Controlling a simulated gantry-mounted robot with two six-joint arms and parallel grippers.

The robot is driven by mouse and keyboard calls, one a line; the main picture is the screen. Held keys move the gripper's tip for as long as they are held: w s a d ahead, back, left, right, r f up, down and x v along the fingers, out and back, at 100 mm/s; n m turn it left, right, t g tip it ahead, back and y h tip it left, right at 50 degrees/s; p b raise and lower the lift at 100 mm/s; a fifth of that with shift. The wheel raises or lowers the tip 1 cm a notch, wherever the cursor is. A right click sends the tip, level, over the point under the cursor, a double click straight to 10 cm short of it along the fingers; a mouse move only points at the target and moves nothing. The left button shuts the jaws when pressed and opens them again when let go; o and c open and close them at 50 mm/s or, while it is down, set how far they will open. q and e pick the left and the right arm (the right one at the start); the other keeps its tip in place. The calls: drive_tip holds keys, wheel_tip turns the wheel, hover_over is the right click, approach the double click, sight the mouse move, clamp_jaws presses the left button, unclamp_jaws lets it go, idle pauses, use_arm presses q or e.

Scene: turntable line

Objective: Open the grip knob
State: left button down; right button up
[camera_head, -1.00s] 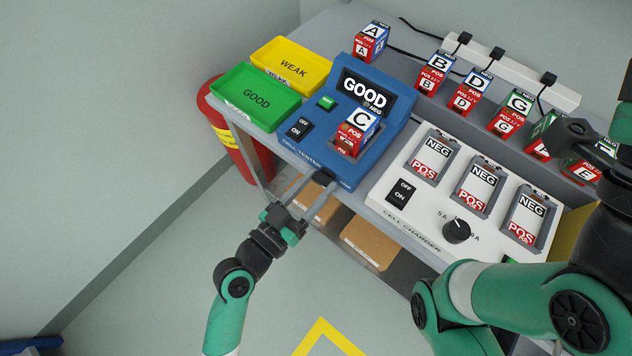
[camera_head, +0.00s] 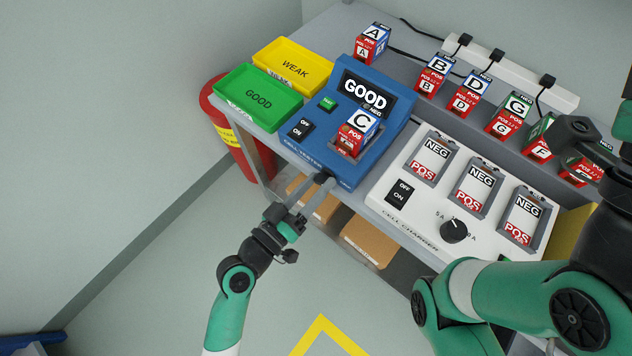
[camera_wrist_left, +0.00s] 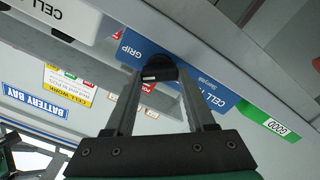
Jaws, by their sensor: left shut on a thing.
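The grip knob is a small round black knob (camera_wrist_left: 160,70) on the blue front face of the cell tester (camera_head: 372,150), beside the printed word GRIP. It also shows in the head view (camera_head: 322,178) at the tester's front lower edge. My left gripper (camera_wrist_left: 158,78) is shut on it, one finger on each side. In the head view my left arm reaches up to it from below, fingers partly turned edge-on. The tester's screen reads GOOD, and cell C (camera_head: 357,133) sits in its slot. My right arm is at the right edge; its fingertips do not show clearly.
A white cell charger (camera_head: 400,218) with three slots and a dial (camera_head: 454,231) stands to the right. A green GOOD tray (camera_head: 285,116) and yellow WEAK tray (camera_head: 319,68) lie left of the tester. Several lettered cells stand behind.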

use_arm(q)
drive_tip(key=shift+c, duration=1.2)
unclamp_jaws()
drive_tip(key=shift+f, duration=0.1)
use_arm(e)
drive_tip(key=shift+f, duration=0.1)
